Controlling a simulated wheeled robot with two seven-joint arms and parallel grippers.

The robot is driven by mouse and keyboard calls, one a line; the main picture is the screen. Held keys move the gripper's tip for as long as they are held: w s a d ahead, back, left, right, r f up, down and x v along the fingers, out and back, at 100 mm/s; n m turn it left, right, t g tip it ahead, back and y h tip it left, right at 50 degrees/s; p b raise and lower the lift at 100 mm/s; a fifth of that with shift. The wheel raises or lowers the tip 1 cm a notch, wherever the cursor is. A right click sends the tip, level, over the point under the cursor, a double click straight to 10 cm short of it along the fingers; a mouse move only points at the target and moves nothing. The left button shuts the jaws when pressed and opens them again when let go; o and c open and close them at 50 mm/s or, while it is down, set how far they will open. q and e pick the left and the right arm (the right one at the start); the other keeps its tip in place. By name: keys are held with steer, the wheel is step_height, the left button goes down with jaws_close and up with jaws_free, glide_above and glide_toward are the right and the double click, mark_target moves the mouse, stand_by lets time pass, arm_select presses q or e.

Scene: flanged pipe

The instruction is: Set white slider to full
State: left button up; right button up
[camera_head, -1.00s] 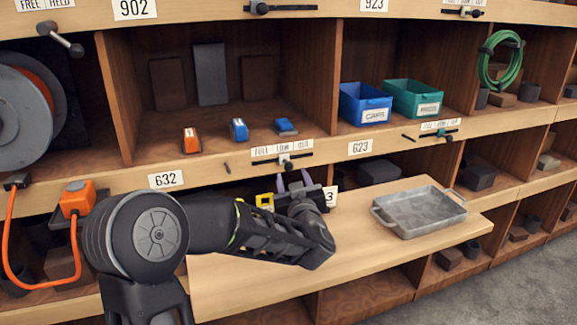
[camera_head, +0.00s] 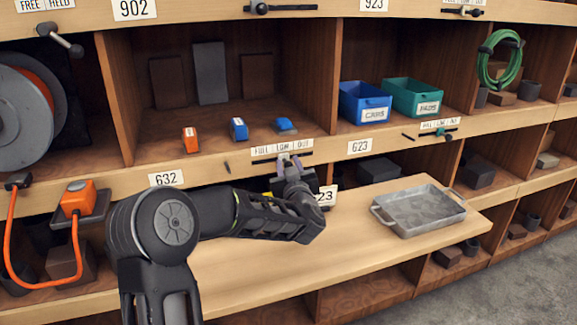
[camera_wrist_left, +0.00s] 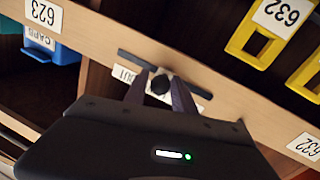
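The slider is a dark rail (camera_wrist_left: 190,72) on the shelf edge under the FULL, LOW, OUT label (camera_head: 282,148). In the left wrist view its dark round knob (camera_wrist_left: 160,85) has white beside it. My left gripper (camera_head: 291,159) is at the rail, near the middle below LOW, and hides the knob in the head view. In the left wrist view its two fingers (camera_wrist_left: 160,84) stand one on each side of the knob. I cannot tell whether they press on it. My right gripper is not in view.
Similar sliders sit at the right (camera_head: 440,134) and top (camera_head: 282,8). Blue (camera_head: 365,103) and green (camera_head: 414,97) bins stand on the shelf. A grey metal tray (camera_head: 420,211) lies on the pull-out board (camera_head: 350,232) below. Small orange and blue items stand behind the slider's edge.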

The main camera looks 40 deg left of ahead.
arm_select(q)
jaws_close()
stand_by(1.0)
